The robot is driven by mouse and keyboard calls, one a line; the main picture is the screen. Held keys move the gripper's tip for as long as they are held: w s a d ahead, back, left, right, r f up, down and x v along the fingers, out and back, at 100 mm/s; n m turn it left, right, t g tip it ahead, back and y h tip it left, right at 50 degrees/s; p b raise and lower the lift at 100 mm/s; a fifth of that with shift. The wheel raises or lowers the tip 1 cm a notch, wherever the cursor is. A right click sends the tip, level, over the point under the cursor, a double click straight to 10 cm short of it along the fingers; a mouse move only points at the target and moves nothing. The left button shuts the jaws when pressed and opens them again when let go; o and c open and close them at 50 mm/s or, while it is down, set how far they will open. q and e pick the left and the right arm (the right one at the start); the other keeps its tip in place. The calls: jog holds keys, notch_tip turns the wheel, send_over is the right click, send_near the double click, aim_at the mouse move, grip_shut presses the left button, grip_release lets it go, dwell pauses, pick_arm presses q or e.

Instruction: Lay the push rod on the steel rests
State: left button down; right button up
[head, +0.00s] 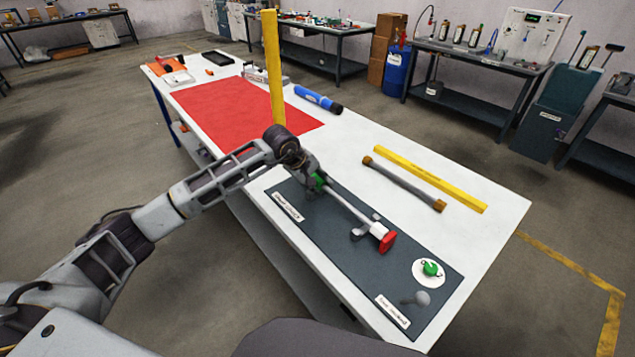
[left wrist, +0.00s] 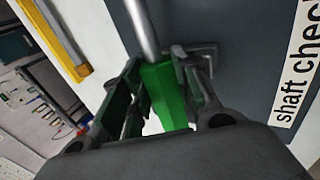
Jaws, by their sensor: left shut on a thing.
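The push rod (head: 352,208) is a grey steel bar with a green end block and a red end cap. My left gripper (head: 319,181) is shut on the green end, which shows between the fingers in the left wrist view (left wrist: 165,95). The rod slants over the dark mat (head: 340,254), red end toward the front right. A grey steel rest (head: 360,231) stands close by the rod near the red end. Another grey bracket shows beside the green block in the left wrist view (left wrist: 202,52). I cannot tell whether the rod touches the rests. My right gripper is not in view.
A yellow bar (head: 430,179) and a brown-ended grey tube (head: 403,184) lie behind the mat. A white disc with a green part (head: 430,269) sits at the mat's right end. An upright yellow post (head: 271,65) rises behind my arm. The white table is clear at right.

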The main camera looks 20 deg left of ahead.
pick_arm(q)
jog(key=shift+s+a+f, duration=0.15)
jog(key=shift+s+f, duration=0.05)
jog(key=shift+f, duration=0.3)
jog(key=shift+s+a+f, duration=0.1)
jog(key=shift+s+f, duration=0.1)
jog(key=shift+f, duration=0.3)
jog(key=c, duration=1.1)
grip_release()
jog(key=shift+o, duration=0.5)
jog(key=shift+w+f, duration=0.1)
jog(key=shift+w, duration=0.1)
jog(key=shift+s+a, duration=0.2)
jog(key=shift+w+d+r, duration=0.1)
jog(key=shift+d+r, duration=0.1)
jog(key=shift+r, duration=0.15)
